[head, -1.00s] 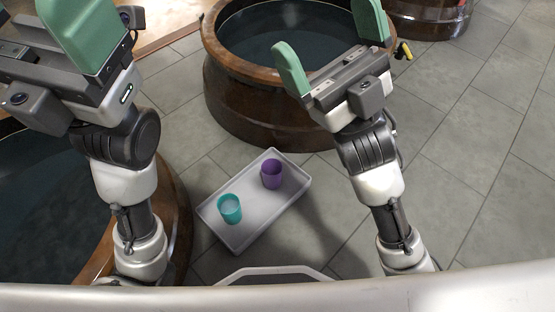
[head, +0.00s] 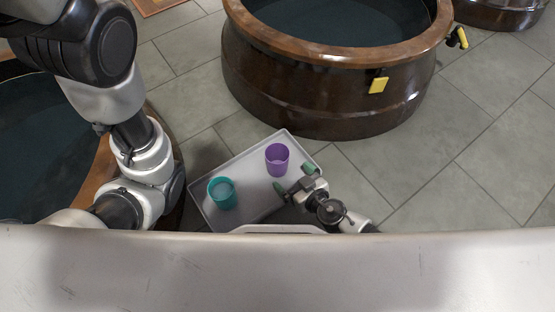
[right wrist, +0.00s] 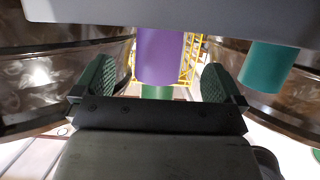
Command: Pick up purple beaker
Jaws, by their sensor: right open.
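In the right wrist view the purple beaker (right wrist: 160,56) shows ahead, between the two fingers in the picture. My right gripper (head: 294,177) is open, with green finger pads, just below and right of the purple beaker in the head view. In the right wrist view my right gripper (right wrist: 158,82) has nothing between its pads that I can see it touching. A teal beaker (head: 222,194) stands on the same tray at the left. My left arm is at the left; its gripper is out of frame.
The teal beaker also shows at the right of the right wrist view (right wrist: 267,66). A large brown vat (head: 320,92) stands behind the tray, with a yellow tag on it. Another vat (head: 50,135) is at the left. Tiled floor at the right is clear.

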